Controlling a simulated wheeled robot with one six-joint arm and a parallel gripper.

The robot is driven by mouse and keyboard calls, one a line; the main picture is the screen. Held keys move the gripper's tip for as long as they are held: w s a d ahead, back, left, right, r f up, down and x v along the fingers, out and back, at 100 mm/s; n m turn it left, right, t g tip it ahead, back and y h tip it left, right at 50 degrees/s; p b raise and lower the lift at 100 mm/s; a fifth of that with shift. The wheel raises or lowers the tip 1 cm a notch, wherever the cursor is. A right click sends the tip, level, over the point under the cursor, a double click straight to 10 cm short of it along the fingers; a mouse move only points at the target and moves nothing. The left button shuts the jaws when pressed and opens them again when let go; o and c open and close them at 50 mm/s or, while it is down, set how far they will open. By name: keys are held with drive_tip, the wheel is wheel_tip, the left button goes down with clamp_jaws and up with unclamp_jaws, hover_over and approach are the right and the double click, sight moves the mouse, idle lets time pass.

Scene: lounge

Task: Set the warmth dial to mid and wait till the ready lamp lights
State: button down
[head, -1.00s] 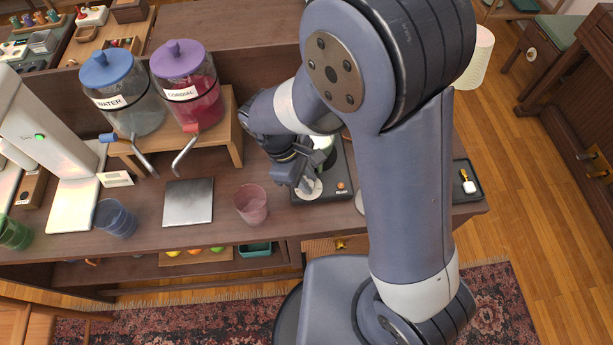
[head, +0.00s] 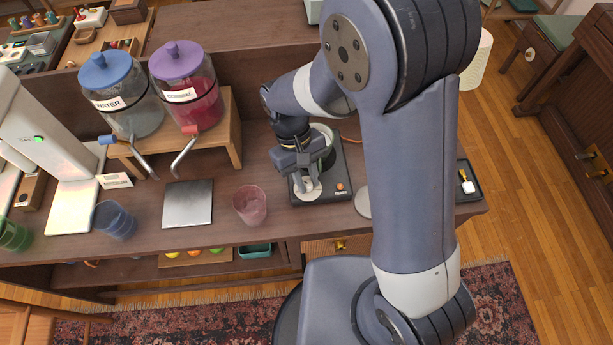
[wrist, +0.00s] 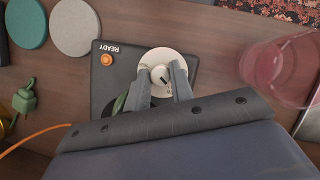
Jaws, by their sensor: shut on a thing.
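The warmer is a black base (head: 334,168) on the counter, and it also shows in the wrist view (wrist: 103,82). Its dial is a pale round disc (wrist: 168,56) with a small knob (wrist: 160,74) at the middle. My gripper (wrist: 161,78) is shut on the knob, with one finger on each side of it; the head view shows my gripper (head: 308,184) low over the base's left front. The ready lamp (wrist: 106,60), a small orange dome beside the word READY, also shows in the head view (head: 340,187). I cannot tell if it is lit. The dial's marks are not readable.
A pink tumbler (head: 250,205) stands just left of the warmer. A grey square plate (head: 188,203) lies further left, with the water (head: 125,98) and cordial (head: 187,88) jars behind. A pale round disc (head: 362,201) lies right of the warmer, partly behind my arm.

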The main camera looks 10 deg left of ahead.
idle(0.5)
drive_tip(key=c, duration=1.2)
unclamp_jaws()
drive_tip(key=shift+c, duration=0.2)
drive_tip(key=shift+r, duration=0.15)
